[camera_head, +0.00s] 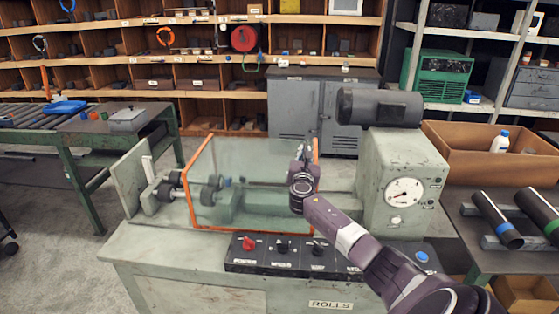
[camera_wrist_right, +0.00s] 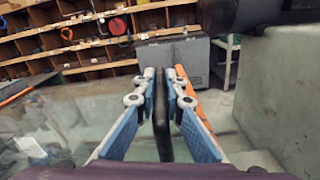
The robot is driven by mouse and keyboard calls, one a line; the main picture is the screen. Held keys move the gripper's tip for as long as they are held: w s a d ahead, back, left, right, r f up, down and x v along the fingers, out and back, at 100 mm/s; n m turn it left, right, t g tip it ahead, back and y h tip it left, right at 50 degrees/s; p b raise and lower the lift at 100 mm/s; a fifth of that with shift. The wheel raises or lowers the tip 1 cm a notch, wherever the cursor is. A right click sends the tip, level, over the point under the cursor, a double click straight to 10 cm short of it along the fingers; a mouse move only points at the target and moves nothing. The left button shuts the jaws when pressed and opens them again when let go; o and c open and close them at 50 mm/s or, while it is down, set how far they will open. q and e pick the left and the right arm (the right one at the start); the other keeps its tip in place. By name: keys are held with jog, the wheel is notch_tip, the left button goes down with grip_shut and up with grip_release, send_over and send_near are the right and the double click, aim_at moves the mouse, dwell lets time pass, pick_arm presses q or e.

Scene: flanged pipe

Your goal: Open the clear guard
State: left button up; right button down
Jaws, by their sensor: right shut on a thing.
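The clear guard (camera_head: 262,160), a see-through panel with an orange frame, stands over the rollers on the pale green machine (camera_head: 170,245) in the head view. Part of its orange edge also shows right of the fingers in the right wrist view (camera_wrist_right: 190,92). How the handle joins the guard is hidden. My left gripper is out of view.
The gauge housing (camera_head: 400,165) with a grey motor (camera_head: 380,107) stands close right of my gripper. A control panel with knobs (camera_head: 290,254) runs along the machine's front. A bench with pipes (camera_head: 490,220) is at right, and shelves stand behind.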

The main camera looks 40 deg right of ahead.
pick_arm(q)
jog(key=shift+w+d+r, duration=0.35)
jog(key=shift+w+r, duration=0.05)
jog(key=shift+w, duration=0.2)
pick_arm(e)
jog(key=s+d, duration=0.9)
jog(key=s, duration=0.2)
jog(key=shift+d, duration=0.2)
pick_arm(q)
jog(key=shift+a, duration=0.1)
pick_arm(e)
jog(key=c, duration=2)
grip_release()
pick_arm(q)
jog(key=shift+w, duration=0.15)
